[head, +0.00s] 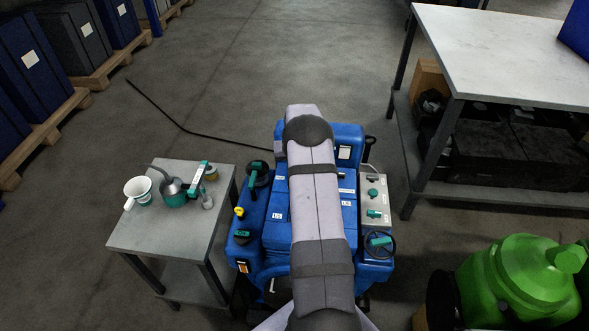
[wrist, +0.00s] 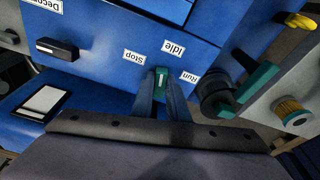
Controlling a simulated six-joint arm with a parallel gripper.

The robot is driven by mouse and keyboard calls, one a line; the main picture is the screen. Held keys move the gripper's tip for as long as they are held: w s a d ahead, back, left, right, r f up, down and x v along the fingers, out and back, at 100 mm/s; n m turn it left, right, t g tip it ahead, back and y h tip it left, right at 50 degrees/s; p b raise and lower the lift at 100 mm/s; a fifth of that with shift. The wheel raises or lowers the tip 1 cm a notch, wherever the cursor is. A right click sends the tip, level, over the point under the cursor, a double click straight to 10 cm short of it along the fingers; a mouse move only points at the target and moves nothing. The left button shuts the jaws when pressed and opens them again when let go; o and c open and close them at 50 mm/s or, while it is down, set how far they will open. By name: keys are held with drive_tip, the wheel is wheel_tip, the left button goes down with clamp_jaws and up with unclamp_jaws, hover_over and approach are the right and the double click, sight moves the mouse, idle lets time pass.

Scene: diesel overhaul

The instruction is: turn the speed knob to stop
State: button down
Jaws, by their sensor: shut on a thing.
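The speed knob (wrist: 162,76) is a small teal grip with a white line, on the blue engine panel in the wrist view. A Stop label (wrist: 133,58) is to its upper left, an Idle label (wrist: 174,47) above it and a Run label (wrist: 189,77) to its right. The white line runs roughly up and down in the picture; I cannot tell exactly which label it points at. My gripper (wrist: 162,88) is shut on the knob, one finger on each side. In the head view, my arm hides the knob and gripper; the blue engine (head: 276,210) shows around it.
A black lever (wrist: 57,49) and a Decomp-style label (wrist: 45,5) are left of the knob. A teal handle (wrist: 257,88) is at right. A workbench (head: 500,55) stands at right.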

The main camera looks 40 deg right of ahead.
drive_tip(key=shift+n, duration=1.1)
drive_tip(key=n+y+b, duration=0.1)
drive_tip(key=n, duration=0.2)
drive_tip(key=shift+d+f+t+b, duration=0.1)
drive_tip(key=shift+d+t+b, duration=0.05)
drive_tip(key=shift+t+b, duration=0.2)
drive_tip(key=shift+n, duration=1)
drive_tip(key=shift+b, duration=0.35)
